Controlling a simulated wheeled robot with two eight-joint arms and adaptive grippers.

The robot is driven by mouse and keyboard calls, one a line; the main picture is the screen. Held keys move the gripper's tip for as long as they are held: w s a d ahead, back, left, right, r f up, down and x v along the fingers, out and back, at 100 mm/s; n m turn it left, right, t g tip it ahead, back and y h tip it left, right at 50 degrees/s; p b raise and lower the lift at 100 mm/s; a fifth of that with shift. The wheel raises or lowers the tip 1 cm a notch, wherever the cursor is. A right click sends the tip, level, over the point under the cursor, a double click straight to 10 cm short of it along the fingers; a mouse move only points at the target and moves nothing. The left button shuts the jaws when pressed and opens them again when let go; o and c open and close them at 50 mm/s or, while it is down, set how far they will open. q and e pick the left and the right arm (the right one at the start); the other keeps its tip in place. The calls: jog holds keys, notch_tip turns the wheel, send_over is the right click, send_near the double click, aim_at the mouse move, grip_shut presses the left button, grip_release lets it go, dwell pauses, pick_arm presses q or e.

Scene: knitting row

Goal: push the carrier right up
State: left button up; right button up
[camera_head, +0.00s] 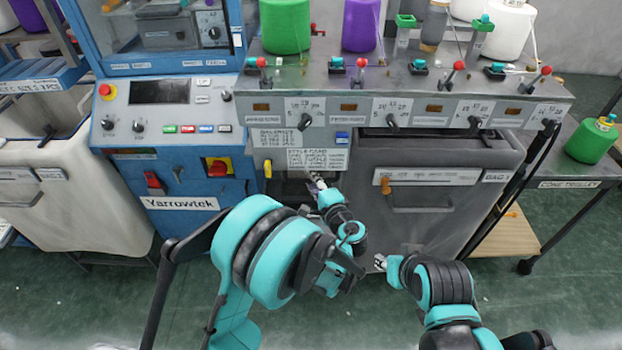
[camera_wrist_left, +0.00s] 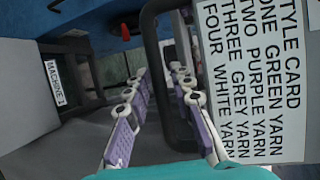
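My left gripper (camera_head: 317,182) is at the front of the grey machine, just below the style card (camera_head: 317,159). In the left wrist view its two purple-padded fingers (camera_wrist_left: 163,115) stand apart. A dark rounded bar (camera_wrist_left: 153,45) runs down beyond and between them; I cannot tell whether they touch it. The style card (camera_wrist_left: 250,75) fills the upper right there. I cannot tell which part is the carrier; no label for it is readable. My right gripper (camera_head: 379,262) hangs low before the grey bin front (camera_head: 425,215), too small to judge its fingers.
Red-knobbed levers (camera_head: 459,66) and black dials (camera_head: 392,121) line the grey panel. Green (camera_head: 285,25) and purple (camera_head: 360,25) cones stand above. A blue control cabinet (camera_head: 170,160) is left, and a cone trolley (camera_head: 570,185) right. Green floor (camera_head: 580,260) is clear at lower right.

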pick_arm(q)
grip_shut()
jog(key=shift+r, duration=0.1)
jog(key=shift+r+p, duration=0.4)
jog(key=shift+r, duration=0.1)
notch_tip(320, 180, up, 39)
jog(key=p, duration=2.4)
jog(key=shift+r, duration=0.15)
jog(key=shift+w+r, duration=0.1)
jog(key=shift+w, duration=0.05)
